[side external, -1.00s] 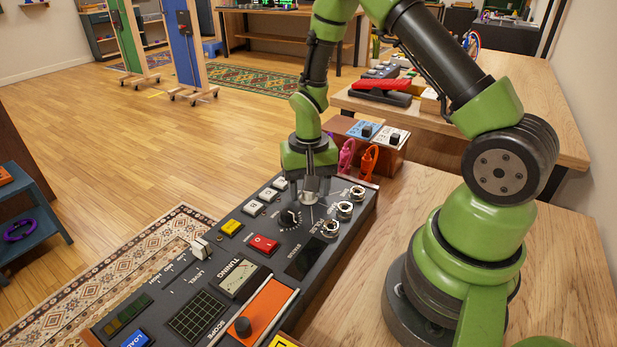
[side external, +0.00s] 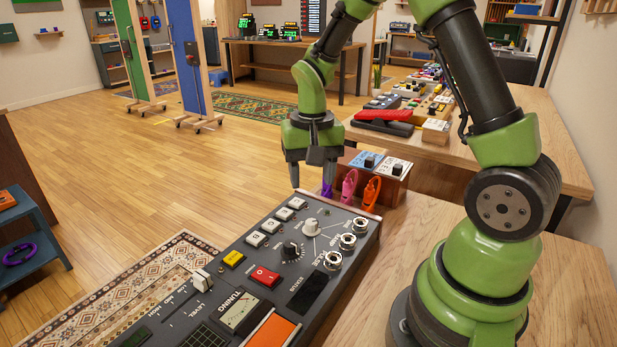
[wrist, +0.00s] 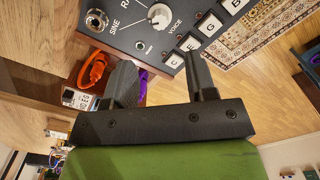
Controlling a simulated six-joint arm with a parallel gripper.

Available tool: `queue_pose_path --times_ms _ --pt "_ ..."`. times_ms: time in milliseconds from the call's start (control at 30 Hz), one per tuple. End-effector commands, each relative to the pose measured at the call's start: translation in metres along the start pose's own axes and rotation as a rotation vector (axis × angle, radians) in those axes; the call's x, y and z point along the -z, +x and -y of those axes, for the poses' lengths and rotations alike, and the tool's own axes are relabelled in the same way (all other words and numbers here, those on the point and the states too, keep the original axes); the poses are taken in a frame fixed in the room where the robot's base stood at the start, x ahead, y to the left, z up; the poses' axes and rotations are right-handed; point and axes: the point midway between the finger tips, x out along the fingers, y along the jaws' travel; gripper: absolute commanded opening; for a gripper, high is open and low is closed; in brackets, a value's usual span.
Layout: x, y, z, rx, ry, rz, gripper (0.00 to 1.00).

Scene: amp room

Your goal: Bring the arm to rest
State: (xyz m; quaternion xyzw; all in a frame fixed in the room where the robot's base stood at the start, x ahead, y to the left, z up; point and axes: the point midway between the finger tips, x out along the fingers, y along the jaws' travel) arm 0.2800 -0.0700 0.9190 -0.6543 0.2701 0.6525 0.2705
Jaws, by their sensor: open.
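My gripper (side external: 312,176) hangs fingers-down above the far end of the dark control panel (side external: 262,262), clear of it. Its two fingers are apart and nothing is between them. In the wrist view my gripper (wrist: 163,75) also shows open and empty, with the panel's voice knob (wrist: 158,16) and white lettered keys (wrist: 213,25) beyond the fingers. In the side view the voice knob (side external: 311,226) sits on the panel, below the gripper.
Purple, pink (side external: 349,187) and orange (side external: 371,191) cables hang at a box (side external: 396,166) just right of the gripper. A red pedal (side external: 383,114) lies on the wooden table behind. Open floor (side external: 150,180) lies to the left.

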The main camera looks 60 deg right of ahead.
Motion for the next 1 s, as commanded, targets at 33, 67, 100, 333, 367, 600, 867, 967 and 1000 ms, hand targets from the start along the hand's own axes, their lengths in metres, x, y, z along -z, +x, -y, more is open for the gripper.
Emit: queue_pose_path --times_ms 33,67,100,333,367,600,867,967,1000 --pt "-0.001 -0.003 0.001 0.005 -0.004 -0.006 0.52" --pt "-0.002 -0.007 0.001 0.010 -0.008 -0.012 0.52" --pt "-0.004 -0.013 0.002 0.020 -0.016 -0.022 0.52" --pt "-0.043 -0.082 0.007 0.150 -0.121 -0.149 0.52" --pt "-0.051 -0.091 0.007 0.170 -0.138 -0.168 0.52" --pt "-0.114 -0.142 -0.007 0.340 -0.285 -0.314 0.52" --pt "-0.159 -0.158 -0.025 0.468 -0.396 -0.417 0.52" --pt "-0.164 -0.159 -0.027 0.485 -0.411 -0.431 0.52" --pt "-0.165 -0.159 -0.028 0.488 -0.415 -0.434 0.52"
